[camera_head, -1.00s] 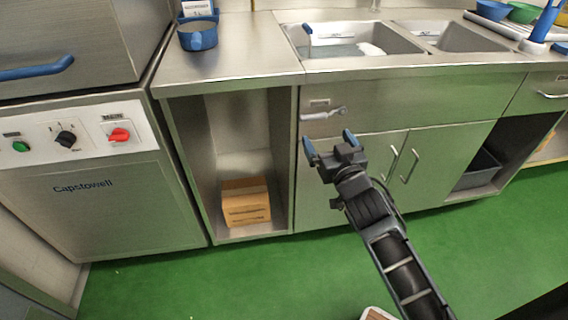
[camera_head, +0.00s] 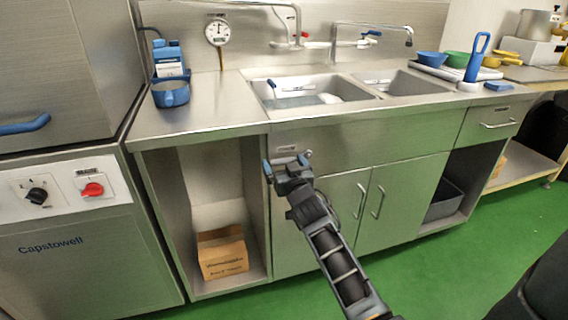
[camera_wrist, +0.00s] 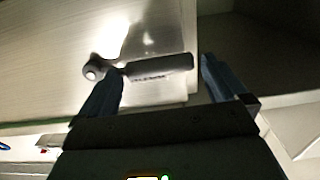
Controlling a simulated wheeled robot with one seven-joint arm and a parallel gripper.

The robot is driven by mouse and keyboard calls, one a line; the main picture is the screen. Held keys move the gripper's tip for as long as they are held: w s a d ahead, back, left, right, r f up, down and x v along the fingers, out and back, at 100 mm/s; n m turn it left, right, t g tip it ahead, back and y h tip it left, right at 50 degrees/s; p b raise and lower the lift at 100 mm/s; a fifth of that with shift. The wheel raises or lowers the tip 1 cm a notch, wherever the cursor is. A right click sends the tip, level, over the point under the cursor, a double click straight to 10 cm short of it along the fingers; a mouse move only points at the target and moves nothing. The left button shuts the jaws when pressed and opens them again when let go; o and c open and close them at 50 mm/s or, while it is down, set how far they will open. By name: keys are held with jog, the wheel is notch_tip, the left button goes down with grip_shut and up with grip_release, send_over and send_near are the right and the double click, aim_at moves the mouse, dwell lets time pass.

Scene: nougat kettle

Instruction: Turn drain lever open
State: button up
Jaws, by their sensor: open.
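The drain lever (camera_wrist: 158,66) is a short grey handle on the steel cabinet front below the sink. In the wrist view it lies crosswise, with a rounded knob at its left end and printing along the grip. My gripper (camera_head: 287,163) is open in front of it, its blue fingertips apart. In the wrist view the open fingers (camera_wrist: 162,78) show with most of the handle between them; the left fingertip overlaps the lever near its knob. I cannot tell whether it touches. In the head view my gripper mostly hides the lever.
The double sink (camera_head: 322,105) is above, with a strainer or tool in the left basin. An open bay holding a cardboard box (camera_head: 222,253) is left of the lever. Cabinet doors with vertical handles (camera_head: 360,200) are to the right.

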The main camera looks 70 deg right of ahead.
jog(key=shift+c, duration=0.2)
jog(key=c, duration=1.5)
jog(key=shift+o, duration=0.2)
